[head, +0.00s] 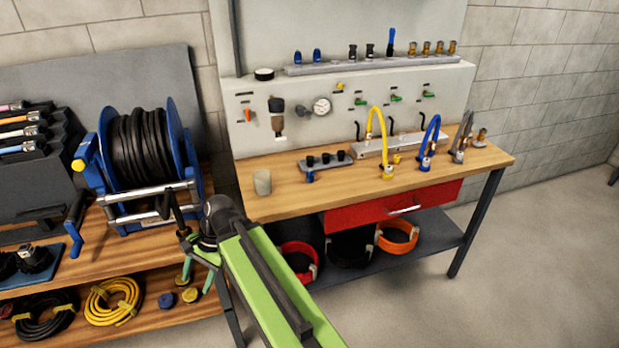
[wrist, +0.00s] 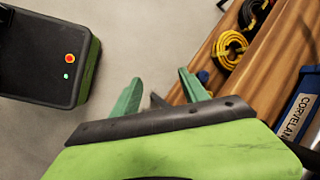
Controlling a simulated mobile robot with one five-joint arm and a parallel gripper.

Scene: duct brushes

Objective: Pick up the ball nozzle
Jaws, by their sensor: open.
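I cannot tell for sure which piece is the ball nozzle; several small fittings show and none is clear enough to name as it. My gripper (head: 196,284) is open and points down in front of the left bench's lower shelf. In the wrist view its two green fingers (wrist: 159,78) stand apart with only floor and a bench edge seen between and beyond them. In the head view a blue cap (head: 166,300) and a brass-coloured cap (head: 190,295) show close to the fingers. Nothing shows held.
The right workbench (head: 270,205) carries a grey cup (head: 262,182), a small black fitting rack (head: 325,160) and yellow and blue hoses. A hose reel (head: 145,150) stands on the left bench. A yellow coil (head: 113,300) lies below. Floor at right is clear.

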